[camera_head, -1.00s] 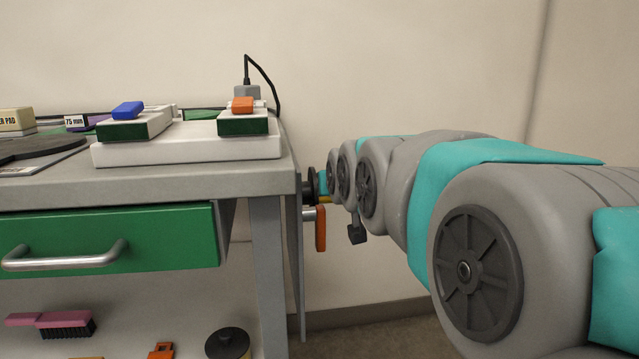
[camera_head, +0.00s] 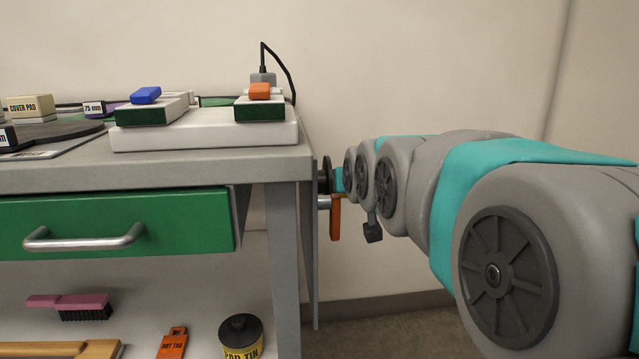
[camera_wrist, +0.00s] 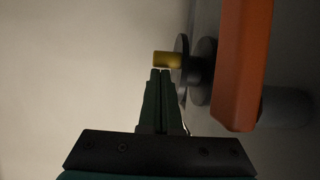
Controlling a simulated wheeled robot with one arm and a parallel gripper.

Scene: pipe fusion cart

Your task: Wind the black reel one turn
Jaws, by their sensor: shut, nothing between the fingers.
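The black reel (camera_wrist: 205,70) sits on the cart's right side. In the wrist view I see its dark discs nearly edge-on, with a short yellow peg (camera_wrist: 167,59) sticking out to the left. My gripper (camera_wrist: 161,72) is shut and empty, its fingertips just below the peg; I cannot tell whether they touch it. In the head view the reel (camera_head: 326,177) shows as a small dark shape between the cart and the end of my arm, which hides most of it. My fingers cannot be made out there.
An orange bar (camera_wrist: 242,65) stands close right of the reel in the wrist view; it hangs below the reel in the head view (camera_head: 336,218). The cart top (camera_head: 200,168) and green drawer (camera_head: 115,225) lie left. The wall behind is bare.

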